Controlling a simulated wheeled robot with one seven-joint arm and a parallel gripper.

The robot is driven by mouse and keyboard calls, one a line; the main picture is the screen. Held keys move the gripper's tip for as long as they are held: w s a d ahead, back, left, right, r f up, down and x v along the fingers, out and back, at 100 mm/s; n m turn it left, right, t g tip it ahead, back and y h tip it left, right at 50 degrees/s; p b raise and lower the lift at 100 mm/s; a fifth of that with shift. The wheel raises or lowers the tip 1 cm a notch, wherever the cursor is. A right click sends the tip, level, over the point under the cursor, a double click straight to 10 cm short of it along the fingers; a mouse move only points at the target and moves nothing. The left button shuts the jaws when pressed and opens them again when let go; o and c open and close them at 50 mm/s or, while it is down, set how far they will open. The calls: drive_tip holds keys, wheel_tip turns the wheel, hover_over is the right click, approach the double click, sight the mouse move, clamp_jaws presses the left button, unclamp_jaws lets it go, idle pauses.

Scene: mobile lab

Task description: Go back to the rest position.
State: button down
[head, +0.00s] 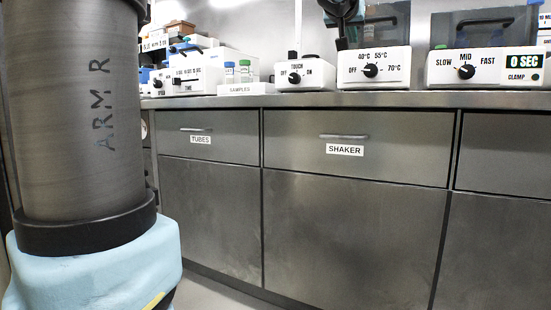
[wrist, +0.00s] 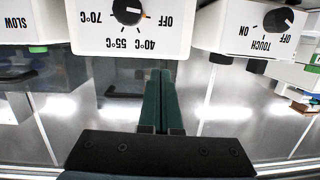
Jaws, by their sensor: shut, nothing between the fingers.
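My gripper (wrist: 161,78) shows in the wrist view as two dark green fingers lying together, shut and empty. The box's black knob (wrist: 127,11) is clear of the fingers. In the head view the same heater box (head: 374,69) stands on the counter, and a dark part, probably of my arm, hangs from the top edge just above it. The fingers cannot be made out there.
The steel counter (head: 300,100) also carries a touch mixer (head: 304,74), a samples rack (head: 248,88), a timed device (head: 185,80) and a shaker (head: 487,69) reading 0 SEC. The tubes drawer (head: 230,143) and shaker drawer (head: 400,152) are closed. Some floor shows in front.

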drive_tip(key=s+a+f+n+g+y+p, duration=0.1)
drive_tip(key=a+f+g+y+p, duration=0.15)
drive_tip(key=a+f, duration=0.4)
drive_tip(key=a+f+g+y+p, duration=0.1)
drive_tip(key=a+f+g+p, duration=0.2)
drive_tip(key=f, duration=0.7)
drive_tip(key=s+a+f+n+g+y+p, duration=0.1)
drive_tip(key=a+f+y+p, duration=0.15)
drive_tip(key=a+f, duration=0.55)
drive_tip(key=s+a+f+n+g+p, duration=0.1)
drive_tip(key=s+a+f+g+p, duration=0.25)
drive_tip(key=s+f, duration=0.35)
drive_tip(key=s+a+f+n+g+p, duration=0.1)
drive_tip(key=s+a+f+g+p, duration=0.3)
drive_tip(key=s, duration=0.6)
wheel_tip(320, 180, up, 36)
drive_tip(key=a+t+p, duration=0.1)
drive_tip(key=p, duration=3.5)
drive_tip(key=shift+w+a+y, duration=0.15)
drive_tip(key=shift+w+y, duration=0.1)
drive_tip(key=shift+y, duration=0.15)
